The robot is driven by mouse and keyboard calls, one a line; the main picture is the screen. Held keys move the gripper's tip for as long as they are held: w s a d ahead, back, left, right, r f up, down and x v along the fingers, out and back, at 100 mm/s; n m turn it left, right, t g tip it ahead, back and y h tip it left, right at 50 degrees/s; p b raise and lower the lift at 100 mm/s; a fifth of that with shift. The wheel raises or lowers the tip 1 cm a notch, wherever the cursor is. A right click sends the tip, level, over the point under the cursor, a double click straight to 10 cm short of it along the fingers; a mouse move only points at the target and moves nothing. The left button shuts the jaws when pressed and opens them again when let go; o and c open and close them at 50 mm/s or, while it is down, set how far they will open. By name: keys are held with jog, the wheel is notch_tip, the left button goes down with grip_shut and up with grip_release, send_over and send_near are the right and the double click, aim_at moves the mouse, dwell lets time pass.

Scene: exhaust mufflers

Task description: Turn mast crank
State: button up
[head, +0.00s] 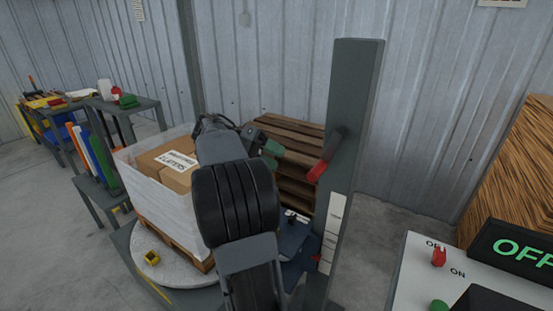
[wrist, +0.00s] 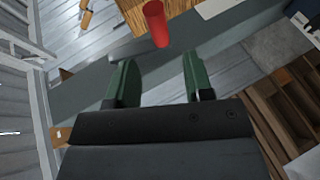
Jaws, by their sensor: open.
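The grey mast (head: 352,110) stands upright right of the middle in the head view. Its crank has a dark arm (head: 334,142) and a red handle (head: 318,171) that points down and left. My gripper (head: 281,150) is left of the handle, apart from it, partly hidden behind my own arm. In the wrist view my gripper (wrist: 157,62) has its green fingers spread, with nothing between them. The red handle (wrist: 155,24) lies just beyond the fingertips, roughly in line with the gap.
A wrapped pallet load of boxes (head: 130,178) stands on a round turntable (head: 180,273) at left. A control panel (head: 415,262) with a red switch and an OFF display (head: 515,250) is at lower right.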

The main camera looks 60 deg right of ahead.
aim_at(327, 154)
jog(key=r+t, duration=0.1)
jog(key=r, duration=0.1)
jog(key=r+m+t+p, duration=0.1)
jog(key=r, duration=0.1)
jog(key=s+d+r+m+t+y+p, duration=0.1)
jog(key=shift+s+r+t, duration=0.1)
jog(key=shift+r+t, duration=0.2)
jog(key=shift+r, duration=0.1)
jog(key=shift+c, duration=1.4)
jog(key=w+m+t, duration=0.1)
jog(key=w+t, duration=0.2)
jog(key=shift+d+r+m+t, duration=0.1)
jog(key=shift+r+m+t, duration=0.05)
jog(key=shift+m+t, duration=0.2)
jog(key=c, duration=0.4)
jog(key=b+x, duration=0.1)
jog(key=x, duration=0.9)
jog(key=shift+s, duration=0.1)
grip_shut()
jog(key=shift+s, duration=1.9)
